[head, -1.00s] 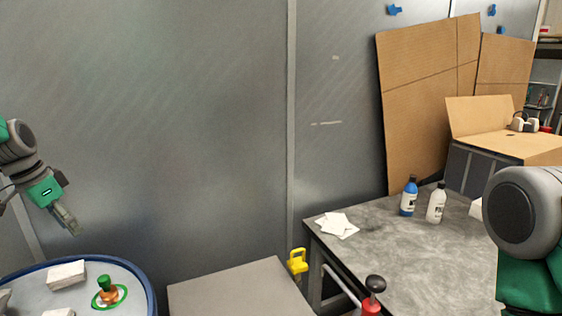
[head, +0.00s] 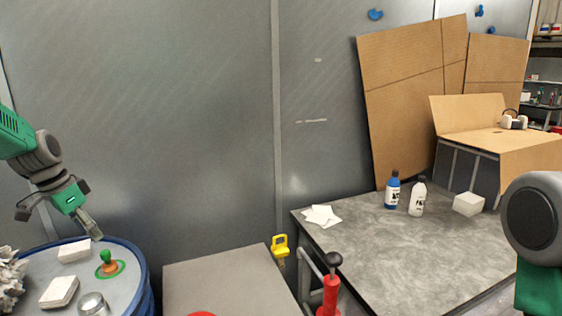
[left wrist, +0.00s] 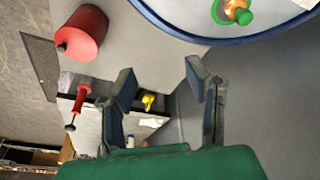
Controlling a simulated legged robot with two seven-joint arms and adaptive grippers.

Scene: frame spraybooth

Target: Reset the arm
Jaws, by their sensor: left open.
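My left gripper (head: 93,230) is at the left of the head view, above the rim of a round blue-edged table (head: 132,277). In the left wrist view its two fingers (left wrist: 160,85) are spread apart with nothing between them. An orange and green knob-like item (head: 108,263) stands on a green ring on the round table, just beyond the fingertips and apart from them. It also shows in the left wrist view (left wrist: 238,11). Part of my right arm shows at the right edge of the head view; its gripper is out of frame.
White blocks (head: 74,251) and a metal can (head: 93,303) sit on the round table. A grey worktable (head: 400,250) at right holds a blue bottle (head: 392,190) and a white bottle (head: 418,197). A red item with a black knob (head: 330,290) stands in front.

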